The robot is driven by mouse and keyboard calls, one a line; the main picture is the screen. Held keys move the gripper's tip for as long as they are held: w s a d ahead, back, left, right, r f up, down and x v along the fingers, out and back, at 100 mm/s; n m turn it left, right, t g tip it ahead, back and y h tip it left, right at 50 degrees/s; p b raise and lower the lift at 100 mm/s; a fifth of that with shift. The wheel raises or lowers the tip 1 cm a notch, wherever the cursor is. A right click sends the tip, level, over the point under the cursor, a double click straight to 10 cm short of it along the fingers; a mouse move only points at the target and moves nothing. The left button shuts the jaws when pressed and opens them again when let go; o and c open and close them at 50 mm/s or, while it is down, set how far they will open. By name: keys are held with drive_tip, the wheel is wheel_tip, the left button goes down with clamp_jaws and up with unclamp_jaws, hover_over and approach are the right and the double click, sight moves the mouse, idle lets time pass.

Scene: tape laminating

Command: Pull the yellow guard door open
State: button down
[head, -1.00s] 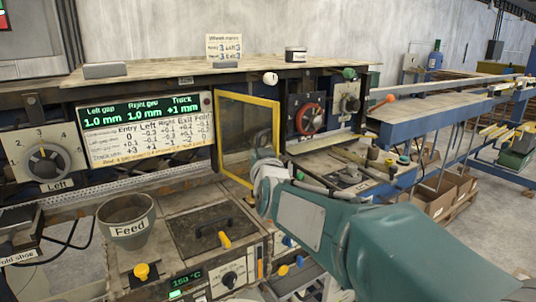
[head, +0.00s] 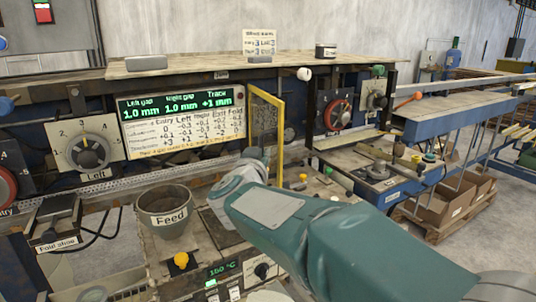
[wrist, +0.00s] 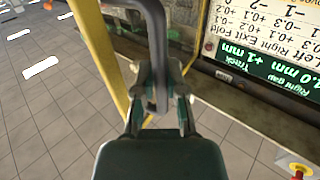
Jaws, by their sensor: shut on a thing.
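The yellow guard door (head: 282,135) stands partly swung out from the machine, to the right of the green display panel (head: 180,105). It is a yellow frame with a mesh-like dark pane, seen at a steep angle. In the wrist view its yellow frame (wrist: 98,50) runs along the left of a grey bar handle (wrist: 158,35). My gripper (wrist: 160,98) is shut on this handle.
The grey Feed funnel (head: 164,207) and a yellow knob (head: 181,260) stand at the front, left of my arm. A red dial (head: 338,114) is on the machine to the right of the door. A blue conveyor table (head: 440,112) extends right.

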drive_tip(key=shift+a+r, duration=0.15)
drive_tip(key=shift+a, duration=0.2)
drive_tip(key=c, duration=1)
unclamp_jaws()
drive_tip(key=shift+o, duration=0.2)
drive_tip(key=s+a, duration=0.2)
drive_tip(key=s, duration=0.9)
drive_tip(key=shift+s+a, duration=0.2)
drive_tip(key=shift+s, duration=0.2)
